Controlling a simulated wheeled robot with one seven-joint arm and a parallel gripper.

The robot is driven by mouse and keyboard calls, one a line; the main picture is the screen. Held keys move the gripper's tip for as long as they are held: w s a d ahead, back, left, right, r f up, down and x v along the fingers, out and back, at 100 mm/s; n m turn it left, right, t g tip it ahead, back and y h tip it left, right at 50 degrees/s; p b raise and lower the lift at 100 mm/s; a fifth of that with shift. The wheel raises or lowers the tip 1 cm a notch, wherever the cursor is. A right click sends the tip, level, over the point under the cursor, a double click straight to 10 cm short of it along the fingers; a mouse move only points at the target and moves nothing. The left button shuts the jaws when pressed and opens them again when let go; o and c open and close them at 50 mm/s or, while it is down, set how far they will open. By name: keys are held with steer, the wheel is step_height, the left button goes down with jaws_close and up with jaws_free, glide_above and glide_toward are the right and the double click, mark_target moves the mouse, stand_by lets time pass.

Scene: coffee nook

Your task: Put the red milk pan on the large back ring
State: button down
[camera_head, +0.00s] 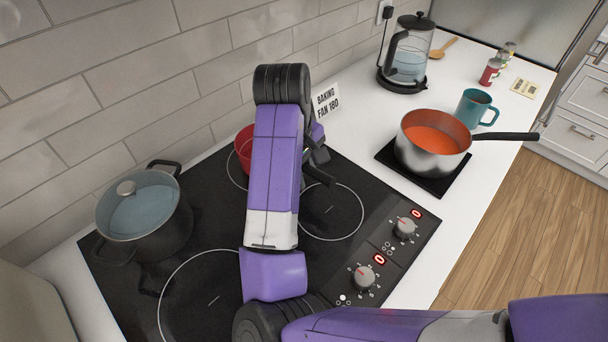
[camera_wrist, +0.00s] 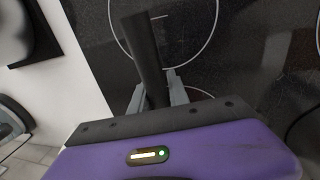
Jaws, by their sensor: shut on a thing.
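The red milk pan (camera_head: 244,145) is mostly hidden behind my arm in the head view; only its red left side shows, by the tiled wall. A ring (camera_head: 230,176) shows partly beside and below it; I cannot tell whether the pan rests on the hob or is held above it. My gripper (camera_head: 316,162) is shut on the pan's dark handle (camera_head: 318,175). In the wrist view the handle (camera_wrist: 146,50) runs between the fingers (camera_wrist: 160,98), and the pan body is out of sight.
A grey lidded pot (camera_head: 145,225) stands on the back left of the black hob (camera_head: 215,255). A front right ring (camera_head: 345,232) is bare. A steel pan of orange soup (camera_head: 418,165) sits on a dark trivet, near a teal mug (camera_head: 474,108) and kettle (camera_head: 410,65).

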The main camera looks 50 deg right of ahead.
steer(key=shift+f, duration=0.1)
steer(key=c, duration=1.3)
jaws_free()
steer(key=shift+o, duration=0.2)
step_height(320, 180, up, 12)
steer(key=a+p, duration=0.2)
steer(key=shift+a, duration=0.15)
